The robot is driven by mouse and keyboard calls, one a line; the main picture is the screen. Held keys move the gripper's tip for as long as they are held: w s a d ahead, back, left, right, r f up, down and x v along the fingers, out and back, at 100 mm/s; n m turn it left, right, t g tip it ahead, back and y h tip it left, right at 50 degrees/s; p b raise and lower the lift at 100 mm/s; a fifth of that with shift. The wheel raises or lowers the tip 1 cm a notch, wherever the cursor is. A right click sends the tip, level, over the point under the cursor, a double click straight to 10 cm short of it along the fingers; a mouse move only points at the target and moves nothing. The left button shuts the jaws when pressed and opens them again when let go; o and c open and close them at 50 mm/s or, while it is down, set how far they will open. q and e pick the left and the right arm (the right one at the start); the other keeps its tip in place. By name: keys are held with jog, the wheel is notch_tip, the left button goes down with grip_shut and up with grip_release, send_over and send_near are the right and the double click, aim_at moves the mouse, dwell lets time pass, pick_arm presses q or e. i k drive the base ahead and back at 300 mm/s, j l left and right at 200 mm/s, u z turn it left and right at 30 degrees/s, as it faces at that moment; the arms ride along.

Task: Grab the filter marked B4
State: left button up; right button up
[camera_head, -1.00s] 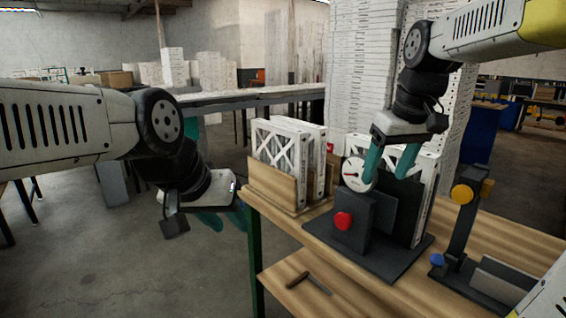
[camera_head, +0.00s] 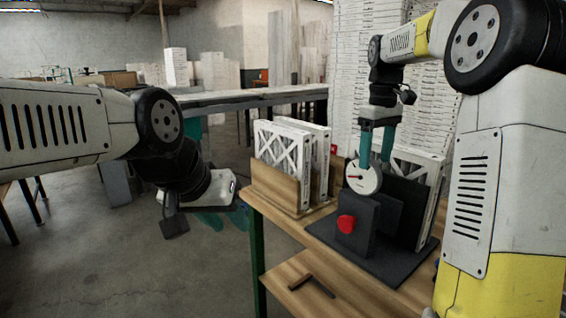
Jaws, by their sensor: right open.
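Two white-framed filters with X-shaped bracing, a front one (camera_head: 278,150) and a rear one (camera_head: 318,150), stand upright in a wooden holder (camera_head: 274,190) on the bench. Another white filter (camera_head: 425,175) stands in a black fixture (camera_head: 370,252) to the right. No B4 marking is readable. My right gripper (camera_head: 376,160) points down, open with teal fingers, close behind the round gauge (camera_head: 361,178) and near the fixture's filter; contact cannot be told. My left gripper (camera_head: 225,219) hangs left of the bench, its teal fingers apart and empty.
The fixture carries a red knob (camera_head: 346,224). A dark-handled tool (camera_head: 318,287) lies on the lower wooden shelf. My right arm hides the bench's right end. Stacked white boxes (camera_head: 350,80) rise behind. Floor left of the bench is clear.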

aim_at(288, 150)
jog(key=i+u, duration=0.2)
jog(key=i, duration=0.2)
jog(key=i+j, duration=0.75)
jog(key=j, duration=0.1)
